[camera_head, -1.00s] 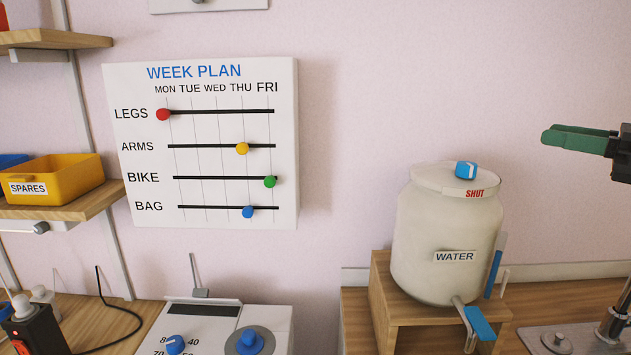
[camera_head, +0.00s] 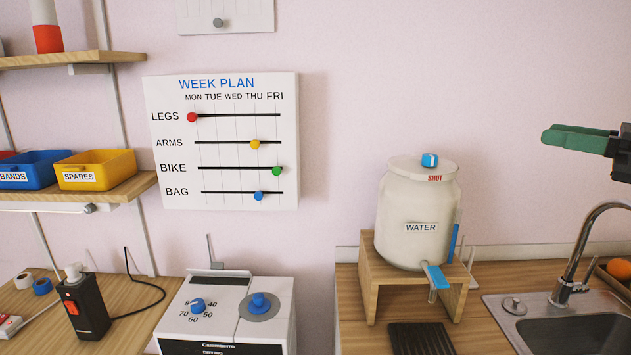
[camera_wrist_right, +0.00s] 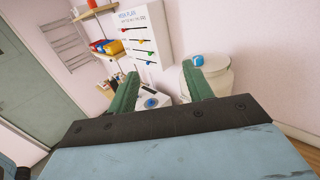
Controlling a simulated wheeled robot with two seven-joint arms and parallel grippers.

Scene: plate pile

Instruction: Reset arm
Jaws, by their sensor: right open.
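My right gripper (camera_head: 580,138), with green fingers, reaches in from the right edge of the head view, in the air to the right of the water container and above the sink. It is open and empty. In the right wrist view its two green fingers (camera_wrist_right: 160,92) stand apart, with nothing between them but the background. My left gripper is in neither view.
A white water container (camera_head: 418,245) stands on a wooden stand (camera_head: 368,270). A white machine with blue knobs (camera_head: 225,305) sits left of it. A sink (camera_head: 590,330) with a tap is at right. Shelf bins (camera_head: 100,170) and a week plan board (camera_head: 235,200) are on the wall.

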